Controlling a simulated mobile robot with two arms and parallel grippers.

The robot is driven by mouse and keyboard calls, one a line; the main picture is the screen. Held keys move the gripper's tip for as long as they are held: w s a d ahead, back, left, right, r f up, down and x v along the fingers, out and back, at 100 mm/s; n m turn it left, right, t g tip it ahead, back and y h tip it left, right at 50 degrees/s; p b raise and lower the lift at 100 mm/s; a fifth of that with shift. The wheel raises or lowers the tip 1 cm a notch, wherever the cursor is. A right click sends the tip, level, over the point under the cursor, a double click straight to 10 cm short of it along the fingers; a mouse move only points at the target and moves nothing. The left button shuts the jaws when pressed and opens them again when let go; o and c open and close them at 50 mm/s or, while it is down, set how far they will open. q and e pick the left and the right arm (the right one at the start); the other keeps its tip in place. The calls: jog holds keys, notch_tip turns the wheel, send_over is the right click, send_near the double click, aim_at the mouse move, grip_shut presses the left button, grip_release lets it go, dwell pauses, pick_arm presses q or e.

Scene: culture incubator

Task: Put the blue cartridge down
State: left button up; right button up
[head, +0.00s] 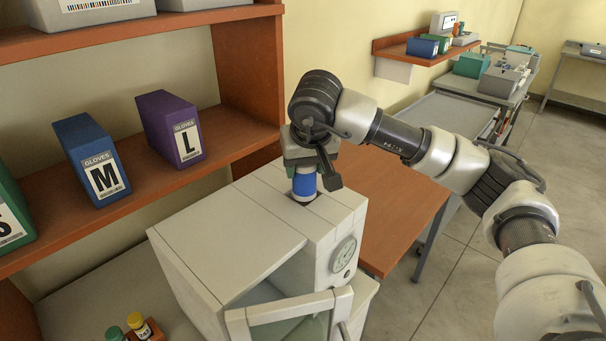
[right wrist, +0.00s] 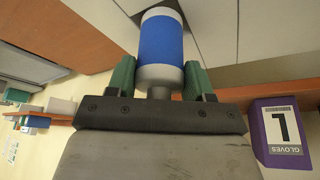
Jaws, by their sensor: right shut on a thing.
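The blue cartridge (head: 304,184) is a blue cylinder with white ends. My right gripper (head: 304,170) is shut on its top and holds it upright over the top of the white incubator (head: 240,235), at a dark opening near the back. I cannot tell whether its lower end is in that opening. In the right wrist view the cartridge (right wrist: 161,42) sits between the green fingers of the gripper (right wrist: 160,80). The incubator's front has a round dial (head: 343,254) and an open door frame (head: 290,310). My left gripper is not in view.
Blue (head: 92,160) and purple (head: 171,130) glove boxes stand on the wooden shelf (head: 225,135) at left. Small bottles (head: 136,320) stand at the front left. A wooden table (head: 400,215) is right of the incubator, partly under my arm. Carts with boxes stand farther back.

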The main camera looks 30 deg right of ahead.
aim_at(304, 183)
jog(key=shift+w+f, duration=0.15)
jog(key=shift+w, duration=0.2)
jog(key=shift+f, duration=0.35)
notch_tip(304, 183, down, 3)
jog(key=shift+f+p, duration=0.1)
jog(key=shift+p, duration=0.75)
jog(key=shift+s+f+b, duration=0.1)
jog(key=shift+f+b, duration=0.25)
jog(key=o, duration=1)
jog(key=shift+r, duration=0.1)
jog(key=shift+c, duration=0.2)
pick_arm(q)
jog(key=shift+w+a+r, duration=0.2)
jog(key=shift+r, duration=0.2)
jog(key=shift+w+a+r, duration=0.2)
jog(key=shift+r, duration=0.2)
